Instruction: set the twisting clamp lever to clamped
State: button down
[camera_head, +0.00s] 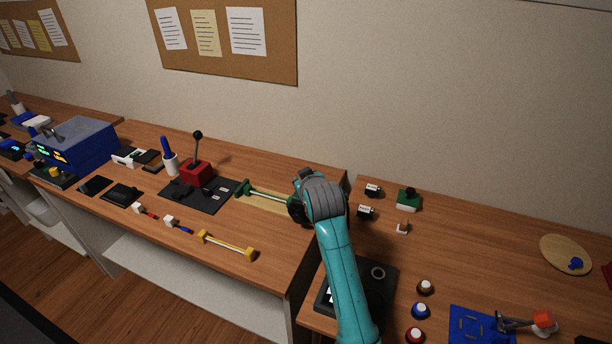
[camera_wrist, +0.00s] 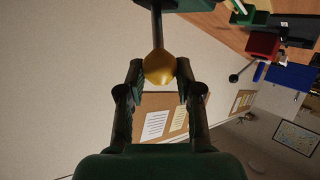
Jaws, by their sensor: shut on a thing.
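In the wrist view, my gripper (camera_wrist: 160,72) is shut on a yellow ball knob (camera_wrist: 160,66). The knob sits on the end of a dark lever rod (camera_wrist: 157,28) that comes from a dark green block (camera_wrist: 185,4) at the top edge. In the head view, my gripper is mostly hidden behind my teal arm, near the right end of the left bench. The knob and its lever are hidden there. Whether the lever stands clamped or unclamped cannot be told from these frames.
A green-ended bar (camera_head: 265,192) lies just left of my gripper. A red box with a black stick lever (camera_head: 196,170) stands further left, and a yellow-ended bar (camera_head: 227,244) is in front. The right bench holds a blue plate (camera_head: 470,322) and several buttons.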

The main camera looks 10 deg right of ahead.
jog(key=shift+s+a+f, duration=0.25)
jog(key=shift+a+f, duration=0.05)
jog(key=shift+f, duration=0.2)
jog(key=c, duration=0.8)
grip_release()
jog(key=shift+r, duration=0.15)
jog(key=shift+s+r, duration=0.15)
jog(key=v, duration=1.1)
jog(key=shift+s+r, duration=0.1)
jog(key=shift+s, duration=0.15)
